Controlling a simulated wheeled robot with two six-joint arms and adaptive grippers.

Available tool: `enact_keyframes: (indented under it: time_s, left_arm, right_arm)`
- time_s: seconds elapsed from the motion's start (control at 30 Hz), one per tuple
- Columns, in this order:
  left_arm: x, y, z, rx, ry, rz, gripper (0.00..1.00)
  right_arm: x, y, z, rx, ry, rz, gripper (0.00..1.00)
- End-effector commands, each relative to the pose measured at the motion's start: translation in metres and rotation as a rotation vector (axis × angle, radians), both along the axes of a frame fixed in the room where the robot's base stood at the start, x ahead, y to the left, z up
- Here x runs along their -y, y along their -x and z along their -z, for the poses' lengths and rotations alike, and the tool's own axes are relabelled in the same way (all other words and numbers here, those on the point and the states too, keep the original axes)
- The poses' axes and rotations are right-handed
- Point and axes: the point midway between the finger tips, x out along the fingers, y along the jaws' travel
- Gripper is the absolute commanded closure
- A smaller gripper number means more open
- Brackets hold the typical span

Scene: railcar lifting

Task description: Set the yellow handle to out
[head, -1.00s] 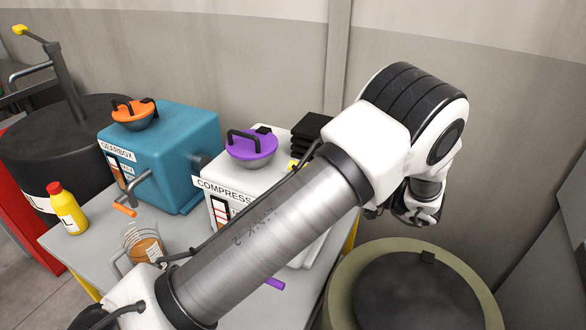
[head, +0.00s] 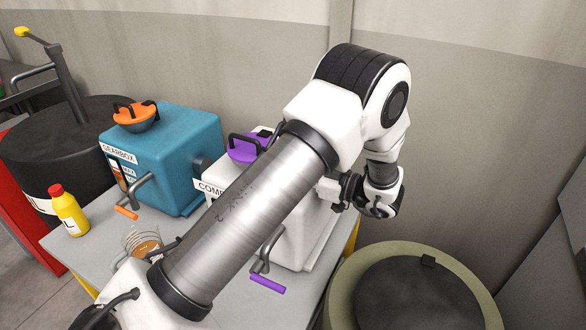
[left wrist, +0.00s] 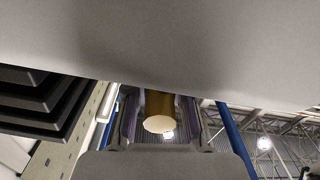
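My left arm crosses the head view from the lower left, and its gripper (head: 338,190) is by the right side of the white compressor (head: 312,232). The gripper is partly hidden by the arm. In the left wrist view a shaded golden-yellow cylinder, likely the yellow handle (left wrist: 158,108), lies between the fingers of my left gripper (left wrist: 160,118). The fingers are spread on both sides of it, with what look like narrow gaps. The yellow handle is hidden behind my arm in the head view. My right gripper is not in view.
Black stacked fins (left wrist: 38,98) are close at the left of the wrist view. The blue gearbox (head: 172,155), purple lid (head: 243,149), purple-handled tap (head: 267,284) and yellow bottle (head: 68,210) are nearby. A dark-topped drum (head: 415,300) stands lower right.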

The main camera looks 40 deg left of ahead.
Motion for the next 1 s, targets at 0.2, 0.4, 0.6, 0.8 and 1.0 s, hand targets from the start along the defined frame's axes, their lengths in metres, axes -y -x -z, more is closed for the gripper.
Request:
enact_keyframes:
  time_s: [0.2, 0.4, 0.6, 0.8, 1.0]
  left_arm:
    - [0.000, 0.000, -0.004, 0.000, 0.000, -0.001, 1.00]
    - [0.000, 0.000, -0.043, 0.002, 0.000, 0.000, 1.00]
    - [0.000, 0.000, -0.089, 0.002, 0.000, 0.000, 1.00]
    - [0.000, 0.000, -0.095, 0.000, -0.001, 0.000, 1.00]
    - [0.000, -0.001, -0.096, 0.002, -0.004, 0.001, 0.74]
  right_arm:
    - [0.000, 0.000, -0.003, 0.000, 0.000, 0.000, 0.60]
    - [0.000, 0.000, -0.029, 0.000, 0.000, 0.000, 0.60]
    - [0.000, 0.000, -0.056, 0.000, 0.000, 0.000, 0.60]
    - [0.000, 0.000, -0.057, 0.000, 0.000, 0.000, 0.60]
    - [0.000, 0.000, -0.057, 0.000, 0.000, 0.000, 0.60]
